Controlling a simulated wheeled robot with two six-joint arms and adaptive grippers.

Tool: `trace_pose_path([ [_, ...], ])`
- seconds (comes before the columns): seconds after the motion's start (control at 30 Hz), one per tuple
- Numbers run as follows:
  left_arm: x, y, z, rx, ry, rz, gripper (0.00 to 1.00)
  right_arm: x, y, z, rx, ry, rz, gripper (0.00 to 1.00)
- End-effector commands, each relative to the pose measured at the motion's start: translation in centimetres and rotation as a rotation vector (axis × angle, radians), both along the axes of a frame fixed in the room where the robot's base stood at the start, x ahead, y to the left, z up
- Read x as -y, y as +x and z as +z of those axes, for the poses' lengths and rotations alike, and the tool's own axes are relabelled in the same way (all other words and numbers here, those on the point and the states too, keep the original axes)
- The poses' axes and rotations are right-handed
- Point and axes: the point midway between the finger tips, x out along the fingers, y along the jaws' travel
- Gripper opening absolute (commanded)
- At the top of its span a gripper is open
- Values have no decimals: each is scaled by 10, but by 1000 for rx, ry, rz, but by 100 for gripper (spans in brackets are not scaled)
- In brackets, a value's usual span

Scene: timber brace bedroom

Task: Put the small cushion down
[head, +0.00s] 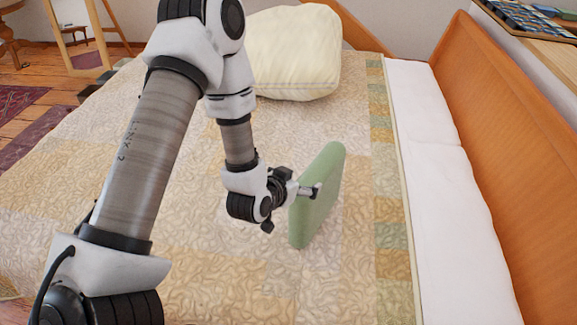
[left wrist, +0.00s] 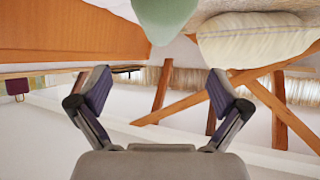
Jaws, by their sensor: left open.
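The small green cushion (head: 318,200) stands on its edge on the bed, leaning slightly, with its lower edge at the patterned bedspread (head: 250,285). In the left wrist view, the cushion (left wrist: 165,18) shows only as a rounded green end at the top edge, beyond my fingers. My left gripper (head: 306,190) is in front of the cushion's near face in the head view. Its two fingers (left wrist: 158,85) are spread apart with nothing between them. Whether a finger touches the cushion I cannot tell. My right gripper is not in view.
A large cream pillow (head: 293,52) lies at the far side of the bed. A white strip of bedding (head: 445,190) runs along the wooden bed board (head: 515,140) at the right. Much of the bedspread around the green cushion is clear.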

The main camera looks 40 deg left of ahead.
Motion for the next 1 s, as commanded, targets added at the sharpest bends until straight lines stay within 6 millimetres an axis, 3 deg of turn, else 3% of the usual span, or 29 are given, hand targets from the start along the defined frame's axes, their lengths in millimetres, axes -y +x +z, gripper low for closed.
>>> trace_pose_path([
  [0.07,8,-17,-26,-90,-8,-16,99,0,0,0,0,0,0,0],
  [0.17,25,-59,-80,-301,-28,-38,99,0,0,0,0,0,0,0],
  [0.3,48,-154,-157,-680,-52,-48,99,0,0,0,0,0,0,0],
  [0.4,57,-220,-187,-905,-55,-38,99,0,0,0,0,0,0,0],
  [0.5,60,-257,-198,-1029,-53,-26,99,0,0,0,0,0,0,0],
  [0.6,61,-266,-200,-1061,-54,-20,99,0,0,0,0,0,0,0],
  [0.97,61,-264,-200,-1055,-54,-19,99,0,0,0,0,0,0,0],
  [1.0,61,-264,-200,-1054,-54,-19,92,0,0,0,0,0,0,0],
])
